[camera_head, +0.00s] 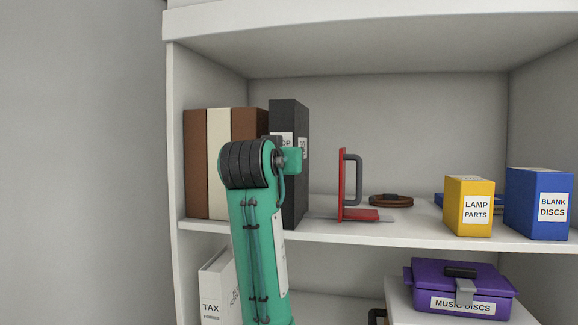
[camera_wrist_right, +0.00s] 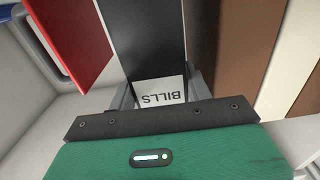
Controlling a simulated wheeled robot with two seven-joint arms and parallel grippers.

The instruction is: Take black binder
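A black binder (camera_wrist_right: 145,35) stands upright on the shelf. Its white label, reading BILLS, is upside down in the right wrist view, and the binder also shows in the head view (camera_head: 302,118). My right gripper (camera_wrist_right: 160,90) is at the BILLS label, one grey finger on each side of the binder. Whether the fingers press on it cannot be told. In the head view my arm hides most of this gripper. My left gripper is not in view.
A red bookend with a grey handle (camera_head: 342,180) stands just right. Further right are a coiled brown item (camera_head: 391,200), a yellow box (camera_head: 468,207) and a blue box (camera_head: 540,204). The shelf board (camera_head: 420,235) lies beneath.

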